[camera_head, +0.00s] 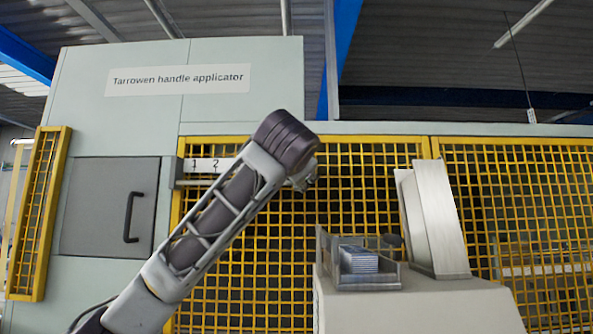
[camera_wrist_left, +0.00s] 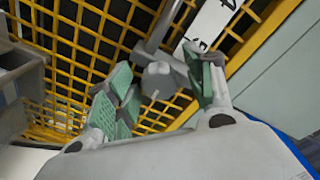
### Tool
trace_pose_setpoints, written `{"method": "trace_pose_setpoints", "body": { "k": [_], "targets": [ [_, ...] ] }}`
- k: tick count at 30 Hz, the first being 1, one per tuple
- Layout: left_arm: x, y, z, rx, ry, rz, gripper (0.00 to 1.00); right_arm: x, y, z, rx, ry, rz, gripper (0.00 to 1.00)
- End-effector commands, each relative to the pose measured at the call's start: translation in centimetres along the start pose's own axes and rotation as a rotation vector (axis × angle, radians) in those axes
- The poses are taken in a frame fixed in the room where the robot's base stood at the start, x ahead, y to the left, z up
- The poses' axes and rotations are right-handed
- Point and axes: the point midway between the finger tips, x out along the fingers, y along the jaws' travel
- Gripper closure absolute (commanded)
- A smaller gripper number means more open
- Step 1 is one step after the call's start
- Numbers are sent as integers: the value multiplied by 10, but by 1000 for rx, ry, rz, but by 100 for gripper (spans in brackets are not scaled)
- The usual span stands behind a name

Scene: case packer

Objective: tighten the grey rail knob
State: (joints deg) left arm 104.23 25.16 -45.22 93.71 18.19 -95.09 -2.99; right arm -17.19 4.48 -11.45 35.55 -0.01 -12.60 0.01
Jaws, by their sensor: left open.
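The grey rail knob (camera_wrist_left: 157,80) shows in the left wrist view, at the end of a grey bracket beside the yellow mesh. My left gripper (camera_wrist_left: 163,72) is open, with its green-padded fingers on either side of the knob. I cannot tell whether a pad touches it. In the head view my left gripper (camera_head: 306,178) is mostly hidden behind my own wrist, in front of the mesh, and the knob is hidden there. The grey rail (camera_head: 183,184) shows left of my arm, under a white number plate (camera_head: 204,165) marked 1 and 2. My right gripper is in neither view.
Yellow mesh guards (camera_head: 370,165) stand close behind the gripper. A grey open-topped holder (camera_head: 368,283) with a striped blue stack (camera_head: 358,260) and a slanted metal plate (camera_head: 438,220) stand at right. A grey door (camera_head: 100,205) with a black handle is at left.

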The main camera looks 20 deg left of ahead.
Motion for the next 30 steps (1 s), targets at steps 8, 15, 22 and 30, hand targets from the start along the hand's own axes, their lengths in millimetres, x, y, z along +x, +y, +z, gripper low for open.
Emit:
{"method": "trace_pose_setpoints", "body": {
  "k": [8,15,22,30],
  "targets": [
    [0,0,0,0,0,0,49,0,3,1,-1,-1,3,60],
    [0,0,0,0,0,0,80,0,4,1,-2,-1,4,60],
    [0,1,0,-1,0,0,94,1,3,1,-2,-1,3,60],
    [0,3,0,-39,2,1,94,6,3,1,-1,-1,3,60]
  ]
}}
